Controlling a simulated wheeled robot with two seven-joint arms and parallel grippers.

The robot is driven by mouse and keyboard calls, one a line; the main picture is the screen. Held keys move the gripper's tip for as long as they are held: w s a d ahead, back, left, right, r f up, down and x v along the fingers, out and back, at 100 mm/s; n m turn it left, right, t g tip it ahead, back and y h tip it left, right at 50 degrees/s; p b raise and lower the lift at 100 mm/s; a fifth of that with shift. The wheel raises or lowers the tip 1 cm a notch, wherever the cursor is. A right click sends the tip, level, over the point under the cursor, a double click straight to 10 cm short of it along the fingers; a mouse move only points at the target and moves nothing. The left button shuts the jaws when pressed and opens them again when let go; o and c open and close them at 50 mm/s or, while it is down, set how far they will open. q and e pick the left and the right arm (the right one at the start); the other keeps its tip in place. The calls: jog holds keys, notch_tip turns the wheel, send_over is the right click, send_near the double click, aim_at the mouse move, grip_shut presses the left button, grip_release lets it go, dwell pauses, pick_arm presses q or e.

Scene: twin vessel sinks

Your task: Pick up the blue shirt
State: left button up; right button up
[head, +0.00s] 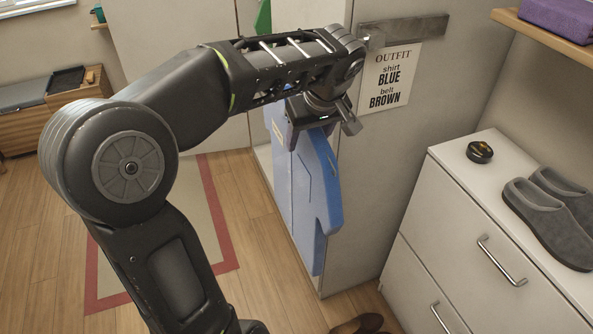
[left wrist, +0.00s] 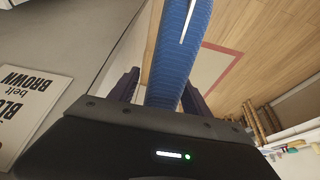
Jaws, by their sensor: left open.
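The blue shirt (head: 322,185) hangs upright at the open side of the tall grey closet, by its side panel. My left gripper (head: 308,128) is at the upper part of the shirt, which it partly hides. In the left wrist view, the blue shirt (left wrist: 178,45) runs between the two dark fingers (left wrist: 160,92), one on each side. The fingers are open; I cannot tell whether either touches the cloth. My right gripper is not in view. The sign (head: 390,78) on the closet panel reads "OUTFIT shirt BLUE belt BROWN".
A green item (head: 263,18) is higher up. A white drawer cabinet (head: 460,225) stands at right, with grey slippers (head: 545,210) and a dark round object (head: 479,152). A red-bordered rug (head: 212,230) lies on the floor at left.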

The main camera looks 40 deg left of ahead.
pick_arm(q)
jog(key=shift+c, duration=0.5)
grip_shut()
dwell(0.8)
